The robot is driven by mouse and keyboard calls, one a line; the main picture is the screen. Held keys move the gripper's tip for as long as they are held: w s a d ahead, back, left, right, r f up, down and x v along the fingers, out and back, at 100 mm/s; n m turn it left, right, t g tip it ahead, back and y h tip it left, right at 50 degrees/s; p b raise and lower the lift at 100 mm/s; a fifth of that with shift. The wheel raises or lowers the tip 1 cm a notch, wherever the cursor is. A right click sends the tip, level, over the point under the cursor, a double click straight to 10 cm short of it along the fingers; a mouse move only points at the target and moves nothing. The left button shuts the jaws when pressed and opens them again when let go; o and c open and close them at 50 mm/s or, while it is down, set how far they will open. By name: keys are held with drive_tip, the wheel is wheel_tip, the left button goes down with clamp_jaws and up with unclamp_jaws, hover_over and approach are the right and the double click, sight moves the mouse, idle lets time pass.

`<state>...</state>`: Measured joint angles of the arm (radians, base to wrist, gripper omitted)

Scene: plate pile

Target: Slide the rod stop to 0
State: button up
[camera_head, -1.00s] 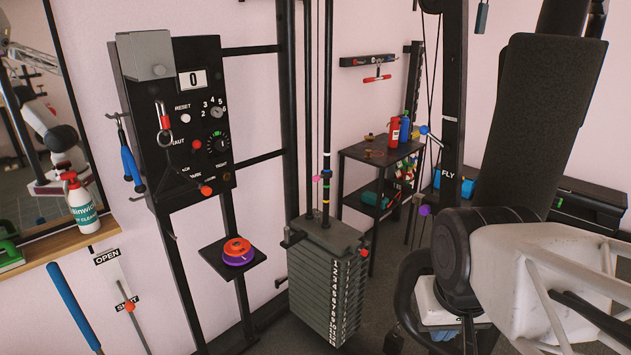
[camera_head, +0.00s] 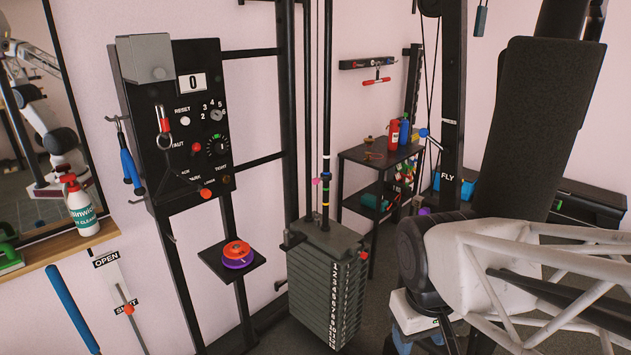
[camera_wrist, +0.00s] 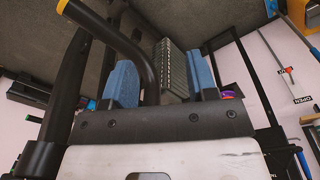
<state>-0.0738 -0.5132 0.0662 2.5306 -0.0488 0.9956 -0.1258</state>
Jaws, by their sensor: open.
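Two upright guide rods rise from the black weight stack (camera_head: 325,280). One rod carries coloured bands and a small magenta piece (camera_head: 316,181), which may be the rod stop; I cannot read a 0 mark beside it. My gripper shows in the wrist view (camera_wrist: 163,80), its two blue fingers spread apart with nothing held. The stack (camera_wrist: 172,72) shows beyond and between the fingers. A curved black bar with a yellow end (camera_wrist: 110,38) crosses close to the left finger; contact is unclear. In the head view my gripper is low at right, mostly hidden by my arm, well right of the rods.
A black panel (camera_head: 190,120) with dials and a display reading 0 stands left of the stack. A small shelf (camera_head: 232,262) holds orange and purple discs. A black rack (camera_head: 375,160) with bottles stands behind. Machine uprights (camera_head: 452,110) stand close to my arm.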

sight(314, 182)
drive_tip(key=w+a+f+n+g+h, duration=0.35)
drive_tip(key=w+a+f+n, duration=0.2)
drive_tip(key=f+n, duration=0.35)
drive_tip(key=w+a+n+t+h, duration=0.2)
drive_tip(key=w+n+t+h, duration=0.15)
drive_tip(key=w, duration=1.55)
drive_tip(key=w+a+n+t+h, duration=0.1)
drive_tip(key=w+n+t+h, duration=0.2)
drive_tip(key=w, duration=1.6)
drive_tip(key=w+a+f+n+t, duration=0.1)
drive_tip(key=w+a+n+t, duration=0.1)
drive_tip(key=w, duration=0.8)
drive_tip(key=w+a+f+n+t+h, duration=0.1)
drive_tip(key=w+a+t, duration=0.3)
drive_tip(key=w, duration=0.5)
drive_tip(key=w+a+f+n+t+h, duration=0.1)
drive_tip(key=w+a+n+t, duration=0.2)
drive_tip(key=w, duration=0.7)
drive_tip(key=shift+w+a+f+n, duration=0.2)
drive_tip(key=shift+a+n, duration=0.1)
drive_tip(key=shift+a, duration=0.2)
drive_tip(key=shift+w+a+f+n, duration=0.15)
drive_tip(key=shift+a+f+n, duration=0.1)
drive_tip(key=shift+a, duration=0.2)
drive_tip(key=shift+w+d, duration=0.1)
drive_tip(key=shift+x, duration=3.8)
drive_tip(key=shift+r, duration=0.2)
drive_tip(key=shift+c, duration=0.2)
clamp_jaws()
